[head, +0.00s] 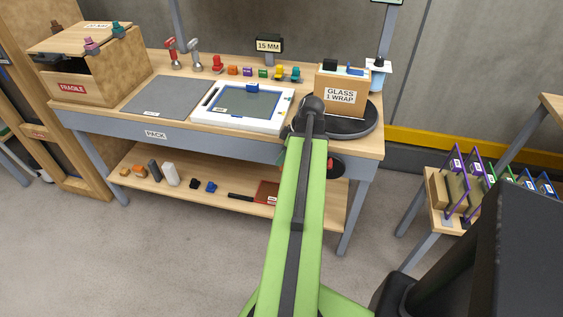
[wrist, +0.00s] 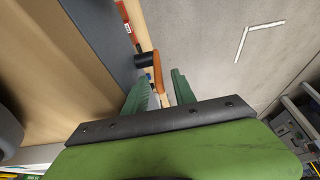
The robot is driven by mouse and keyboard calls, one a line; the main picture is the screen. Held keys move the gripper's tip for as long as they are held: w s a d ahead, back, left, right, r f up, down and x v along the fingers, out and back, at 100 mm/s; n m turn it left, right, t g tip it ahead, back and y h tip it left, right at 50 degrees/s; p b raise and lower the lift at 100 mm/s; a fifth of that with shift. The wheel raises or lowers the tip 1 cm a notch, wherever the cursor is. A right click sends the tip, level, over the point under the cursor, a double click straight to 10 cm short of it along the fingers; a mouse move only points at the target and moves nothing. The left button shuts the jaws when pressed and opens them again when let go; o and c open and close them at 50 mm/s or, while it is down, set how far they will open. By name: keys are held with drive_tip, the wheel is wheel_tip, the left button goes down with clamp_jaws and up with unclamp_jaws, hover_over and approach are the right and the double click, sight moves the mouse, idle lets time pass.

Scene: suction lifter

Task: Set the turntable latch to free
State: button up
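The turntable (head: 366,122) is a black round disc at the right end of the bench, with a box marked GLASS 1 WRAP (head: 341,96) on it. In the wrist view an orange-brown lever (wrist: 158,74) with a black round pivot (wrist: 146,60) sticks out from the grey bench edge; it appears to be the latch. My gripper (wrist: 163,82) is open, its two green fingers apart, with the lever between them as seen from the wrist. I cannot tell whether either finger touches it. In the head view my arm hides most of the gripper and the latch.
A white-framed tray (head: 243,107), a grey mat (head: 168,97) and a FRAGILE box (head: 88,83) are on the bench (head: 220,136). A lower shelf (head: 140,182) holds small items. A side rack (head: 436,208) stands at right. Floor in front is clear.

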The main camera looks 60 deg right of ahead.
clamp_jaws()
drive_tip(key=shift+s, duration=0.1)
idle(1.3)
